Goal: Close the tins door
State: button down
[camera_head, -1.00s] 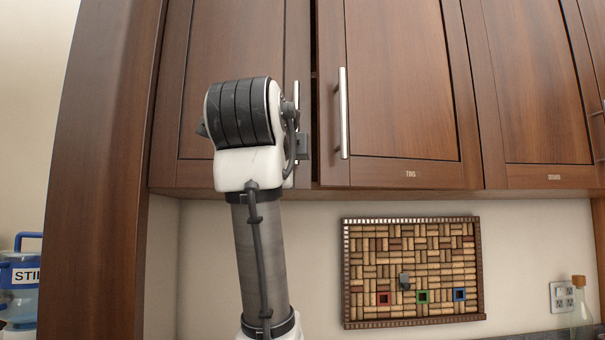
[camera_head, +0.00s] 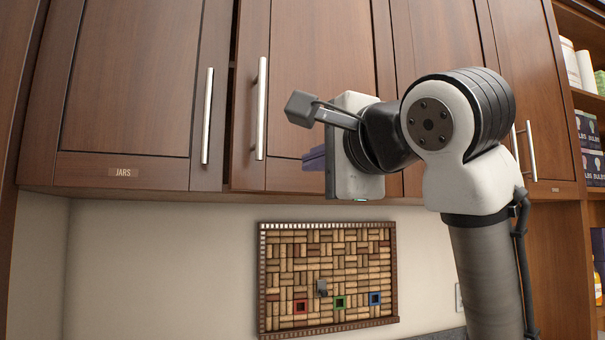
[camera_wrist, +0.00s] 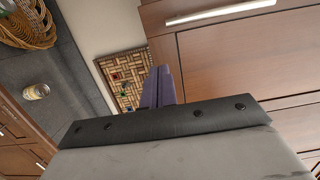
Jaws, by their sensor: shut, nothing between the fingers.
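The tins door (camera_head: 315,90) is the wall cabinet door with a vertical metal handle (camera_head: 261,108) near its left edge. A dark gap shows along that edge, and the door looks slightly ajar. Its label is hidden behind my arm. My gripper (camera_head: 314,158) is in front of the lower part of this door, right of the handle, with its purple fingers pointing left.
The jars door (camera_head: 130,80) is left of the tins door and looks shut. A cork board (camera_head: 328,275) hangs on the wall below. Open shelves (camera_head: 590,130) with goods stand at the right. The wrist view shows a wicker basket (camera_wrist: 28,25) and a jar (camera_wrist: 36,91) on the counter.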

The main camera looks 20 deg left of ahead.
aim_at(268, 177)
jog(key=p+x, duration=0.6)
jog(key=x, duration=0.6)
jog(key=shift+a+r, duration=0.1)
jog(key=shift+a, duration=0.1)
jog(key=shift+w+a, duration=0.45)
